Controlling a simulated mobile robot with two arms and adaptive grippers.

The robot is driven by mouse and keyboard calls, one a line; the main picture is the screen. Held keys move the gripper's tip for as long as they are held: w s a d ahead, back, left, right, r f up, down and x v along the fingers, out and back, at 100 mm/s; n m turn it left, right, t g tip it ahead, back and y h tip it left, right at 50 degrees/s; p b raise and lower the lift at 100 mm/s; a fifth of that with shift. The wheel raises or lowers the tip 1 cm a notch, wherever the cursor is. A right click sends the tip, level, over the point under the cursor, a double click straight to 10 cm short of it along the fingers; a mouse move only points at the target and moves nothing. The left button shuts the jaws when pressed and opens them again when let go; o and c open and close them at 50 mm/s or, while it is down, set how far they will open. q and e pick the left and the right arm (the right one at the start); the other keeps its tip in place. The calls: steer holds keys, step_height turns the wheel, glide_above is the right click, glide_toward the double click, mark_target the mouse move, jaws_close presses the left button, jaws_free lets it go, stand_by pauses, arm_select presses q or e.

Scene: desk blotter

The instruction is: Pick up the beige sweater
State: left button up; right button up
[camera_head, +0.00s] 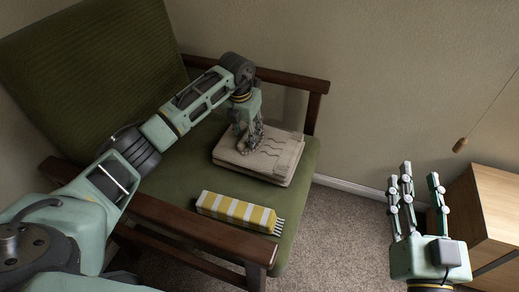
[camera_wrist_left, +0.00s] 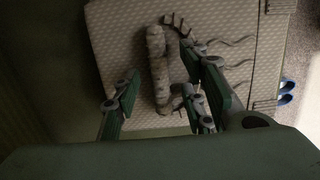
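The beige sweater (camera_head: 272,163) lies folded flat on the seat of a green armchair, with wavy lines on its right part. It also fills the middle of the left wrist view (camera_wrist_left: 120,45). A mottled grey-beige roll (camera_wrist_left: 158,70) lies on it; I cannot tell whether it is separate or a fold. My left gripper (camera_head: 247,130) points down over the sweater's left part. Its fingers stand apart on both sides of the roll in the left wrist view. My right gripper (camera_head: 412,180) is open and empty, fingers up, at the lower right.
A yellow and white striped folded cloth (camera_head: 238,211) with fringed ends lies on the seat in front. The armchair's wooden armrests (camera_head: 190,223) flank the seat. A wooden cabinet (camera_head: 487,215) stands at the right. Carpet (camera_head: 335,235) lies free between.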

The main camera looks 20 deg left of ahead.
arm_select(q)
jaws_close()
steer(key=shift+r, duration=0.1)
stand_by(0.6)
